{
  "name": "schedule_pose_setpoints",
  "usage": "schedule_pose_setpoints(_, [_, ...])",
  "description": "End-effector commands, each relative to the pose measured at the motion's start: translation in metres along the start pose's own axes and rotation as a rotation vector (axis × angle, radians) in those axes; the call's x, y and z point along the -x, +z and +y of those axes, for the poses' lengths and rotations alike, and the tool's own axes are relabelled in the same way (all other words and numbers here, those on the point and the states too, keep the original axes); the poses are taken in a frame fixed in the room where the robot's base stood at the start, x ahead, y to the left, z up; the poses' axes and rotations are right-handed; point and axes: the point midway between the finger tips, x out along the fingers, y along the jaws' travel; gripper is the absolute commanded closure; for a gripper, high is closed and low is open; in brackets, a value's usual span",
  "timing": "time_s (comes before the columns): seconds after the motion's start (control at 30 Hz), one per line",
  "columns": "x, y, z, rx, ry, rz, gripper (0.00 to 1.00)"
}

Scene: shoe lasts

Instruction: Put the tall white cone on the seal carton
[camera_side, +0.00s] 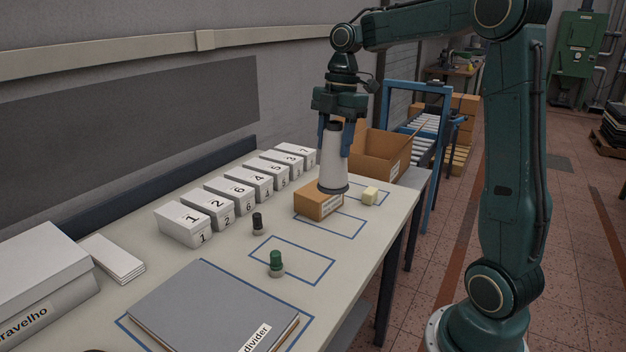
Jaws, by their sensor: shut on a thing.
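The tall white cone (334,160) is upright between the fingers of my gripper (334,140), which is shut on it. The cone has a dark cap and a dark lower rim. A small brown carton (312,205) with a white label sits on the table directly below it; its label is too small to read, so I cannot tell for sure that it is the seal carton. The cone's foot overlaps the carton's top and right end in view. I cannot tell whether they touch.
A cream block (370,195) stands right of the carton. A black-capped piece (257,223) and a green-capped piece (276,263) stand nearer. Numbered white boxes (230,207) line the wall side. A large open cardboard box (385,154) is behind. A grey binder (215,308) lies in front.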

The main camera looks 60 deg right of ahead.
Motion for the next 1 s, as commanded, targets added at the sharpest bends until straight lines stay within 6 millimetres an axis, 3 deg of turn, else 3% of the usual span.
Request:
schedule_pose_setpoints(0.27, [0.000,0.006,0.009,-0.069,0.010,0.000,0.97])
schedule_pose_setpoints(0.47, [0.000,0.020,0.029,-0.232,0.037,0.000,0.97])
schedule_pose_setpoints(1.0, [-0.007,0.086,0.111,-0.986,0.149,0.000,0.97])
